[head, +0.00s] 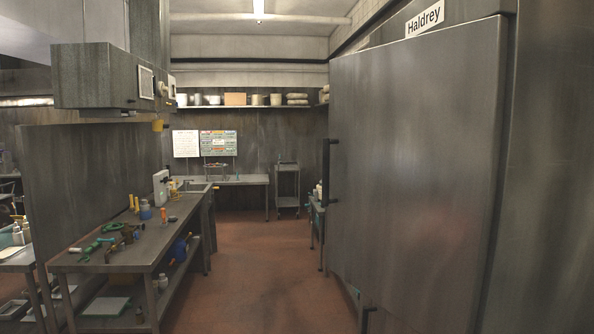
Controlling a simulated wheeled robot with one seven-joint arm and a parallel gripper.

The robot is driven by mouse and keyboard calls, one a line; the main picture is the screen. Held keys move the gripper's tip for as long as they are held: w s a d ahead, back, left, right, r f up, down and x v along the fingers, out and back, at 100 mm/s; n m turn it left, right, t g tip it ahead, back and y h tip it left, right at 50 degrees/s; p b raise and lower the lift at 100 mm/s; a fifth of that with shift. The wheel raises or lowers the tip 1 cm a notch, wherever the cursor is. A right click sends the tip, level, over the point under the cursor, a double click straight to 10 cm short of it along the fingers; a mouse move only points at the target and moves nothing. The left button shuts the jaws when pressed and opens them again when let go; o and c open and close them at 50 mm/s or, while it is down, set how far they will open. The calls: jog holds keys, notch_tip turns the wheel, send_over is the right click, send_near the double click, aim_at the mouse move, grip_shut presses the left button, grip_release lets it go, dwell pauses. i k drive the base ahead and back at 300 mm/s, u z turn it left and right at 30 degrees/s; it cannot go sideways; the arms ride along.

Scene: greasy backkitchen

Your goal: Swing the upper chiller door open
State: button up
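The upper chiller door (415,170) is a large grey metal panel filling the right side of the head view. It looks shut in its frame. Its dark vertical handle (327,172) stands out at the door's left edge. A "Haldrey" label (425,18) is on the cabinet above the door. A second dark handle (368,319) shows at the bottom edge of the picture, below the upper door; most of what lies there is cut off. My gripper is not in this view.
A steel workbench (150,243) with several tools and bottles stands on the left, under a hanging metal box (95,76). The red-brown floor (262,270) between bench and chiller is clear. A small trolley (288,188) and a sink counter are at the back.

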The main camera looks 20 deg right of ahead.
aim_at(411, 157)
jog(key=u, duration=0.75)
jog(key=i, duration=0.9)
jog(key=u, duration=0.8)
